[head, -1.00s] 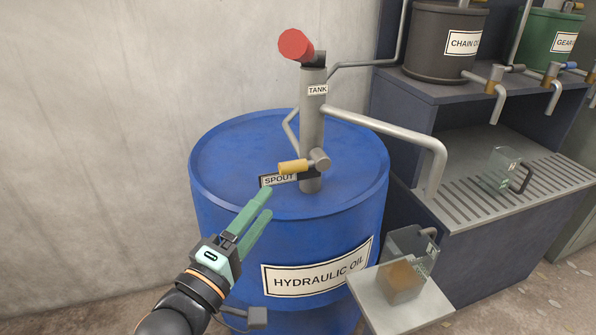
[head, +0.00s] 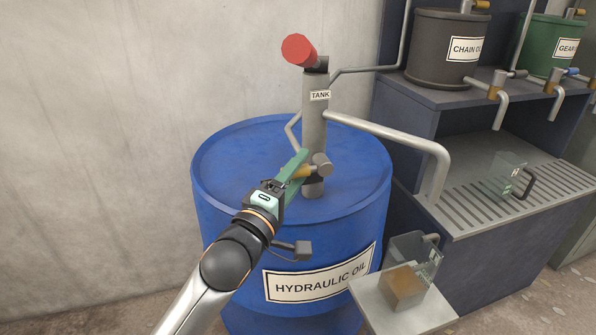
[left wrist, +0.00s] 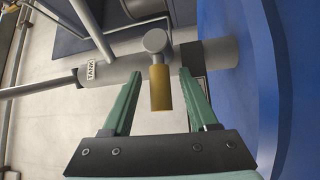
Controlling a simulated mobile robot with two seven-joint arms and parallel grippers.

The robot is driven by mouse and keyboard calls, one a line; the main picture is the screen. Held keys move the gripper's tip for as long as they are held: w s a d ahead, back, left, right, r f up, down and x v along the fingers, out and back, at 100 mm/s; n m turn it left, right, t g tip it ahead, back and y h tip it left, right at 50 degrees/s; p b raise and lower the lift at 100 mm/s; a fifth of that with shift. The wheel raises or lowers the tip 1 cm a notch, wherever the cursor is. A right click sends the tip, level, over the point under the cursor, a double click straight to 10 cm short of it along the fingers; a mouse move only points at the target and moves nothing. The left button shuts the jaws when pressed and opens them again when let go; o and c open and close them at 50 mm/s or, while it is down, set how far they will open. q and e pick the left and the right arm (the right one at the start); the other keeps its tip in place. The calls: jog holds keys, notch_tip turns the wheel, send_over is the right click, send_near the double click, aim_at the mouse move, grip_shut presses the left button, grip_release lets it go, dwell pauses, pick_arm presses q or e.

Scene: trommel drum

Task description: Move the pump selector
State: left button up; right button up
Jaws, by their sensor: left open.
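The pump (head: 314,125) is a grey upright post on the lid of the blue hydraulic oil drum (head: 215,170). Its selector is a yellow-tipped lever (head: 304,171) on a grey hub (head: 322,164), pointing left in the head view. A TANK label (head: 320,95) is on the post above it; the SPOUT label is hidden behind my gripper. My left gripper (head: 300,165) is open at the lever. In the left wrist view the yellow lever (left wrist: 160,88) lies between the two green fingers (left wrist: 157,98), with gaps on both sides. My right gripper is not in view.
A red-ended handle (head: 298,49) tops the pump. A grey spout pipe (head: 400,145) runs right, over a shelf edge. Oil tanks (head: 445,55) stand on the right shelf.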

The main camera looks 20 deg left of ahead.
pick_arm(q)
jog(key=shift+c, duration=0.3)
grip_shut()
dwell(0.3)
dwell(0.9)
